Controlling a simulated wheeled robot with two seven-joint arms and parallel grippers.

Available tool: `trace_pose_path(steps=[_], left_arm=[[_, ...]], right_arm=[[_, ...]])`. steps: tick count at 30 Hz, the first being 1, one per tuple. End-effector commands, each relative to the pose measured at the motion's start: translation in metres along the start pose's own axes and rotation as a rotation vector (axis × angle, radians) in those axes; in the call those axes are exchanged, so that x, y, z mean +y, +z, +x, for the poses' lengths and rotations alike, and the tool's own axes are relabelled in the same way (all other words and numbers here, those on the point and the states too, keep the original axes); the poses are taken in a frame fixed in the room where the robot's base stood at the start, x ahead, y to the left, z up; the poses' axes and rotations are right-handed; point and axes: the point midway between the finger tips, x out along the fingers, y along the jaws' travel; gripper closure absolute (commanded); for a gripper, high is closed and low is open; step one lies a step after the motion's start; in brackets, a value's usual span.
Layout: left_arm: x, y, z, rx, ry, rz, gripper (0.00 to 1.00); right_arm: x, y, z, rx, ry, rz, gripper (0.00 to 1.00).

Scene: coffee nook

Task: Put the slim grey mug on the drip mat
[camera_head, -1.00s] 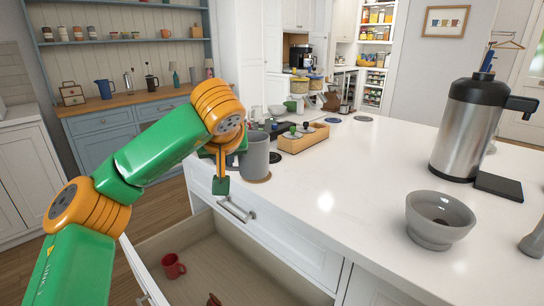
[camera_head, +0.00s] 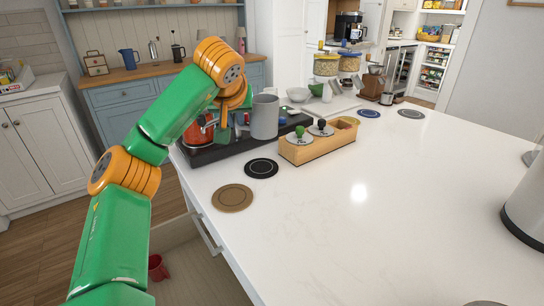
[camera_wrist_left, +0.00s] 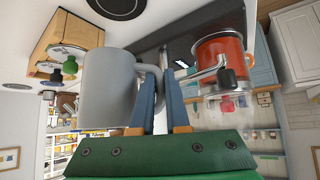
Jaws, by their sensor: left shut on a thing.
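The slim grey mug (camera_head: 265,117) hangs upright in my left gripper (camera_head: 241,124). The wrist view shows the mug (camera_wrist_left: 104,92), upside down in that picture, with the blue fingers (camera_wrist_left: 157,80) shut on its handle. In the head view the mug appears over the right part of a long black mat (camera_head: 214,153), which looks like the drip mat; the gap beneath it is hard to judge. The mat also shows in the wrist view (camera_wrist_left: 186,40). An orange-red vessel (camera_wrist_left: 222,60) stands on the mat beside the gripper, partly hidden in the head view (camera_head: 196,134). My right gripper is out of view.
A wooden box (camera_head: 318,149) with knobbed tools stands right of the mat. A black coaster (camera_head: 261,168) and an empty brown coaster (camera_head: 233,198) lie in front. The counter's middle is clear. A drawer below is open, with a red mug (camera_head: 157,267) inside.

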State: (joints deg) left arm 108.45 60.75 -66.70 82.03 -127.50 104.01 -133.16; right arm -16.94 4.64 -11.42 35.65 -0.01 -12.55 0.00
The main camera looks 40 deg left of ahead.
Motion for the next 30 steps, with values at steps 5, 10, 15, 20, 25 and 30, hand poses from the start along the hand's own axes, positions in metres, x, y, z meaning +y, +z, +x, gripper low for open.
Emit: trace_pose_path(steps=[5, 10, 15, 20, 25, 30], left_arm=[[-0.001, 0.034, 0.033, -0.002, -0.003, 0.001, 1.0], [-0.001, 0.051, 0.05, -0.002, -0.003, 0.001, 1.0], [-0.001, 0.064, 0.063, -0.001, -0.001, -0.001, 1.0], [-0.001, 0.063, 0.062, -0.001, -0.001, -0.001, 1.0], [-0.001, 0.065, 0.064, -0.002, -0.001, -0.001, 0.68], [-0.001, 0.065, 0.064, -0.002, -0.001, 0.0, 0.57]], right_arm=[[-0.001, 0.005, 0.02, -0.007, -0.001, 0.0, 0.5], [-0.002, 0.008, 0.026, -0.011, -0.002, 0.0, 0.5], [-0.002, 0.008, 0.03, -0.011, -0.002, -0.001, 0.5], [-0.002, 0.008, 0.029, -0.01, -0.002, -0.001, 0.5], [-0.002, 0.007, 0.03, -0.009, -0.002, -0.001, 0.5], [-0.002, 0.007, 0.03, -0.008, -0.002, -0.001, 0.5]])
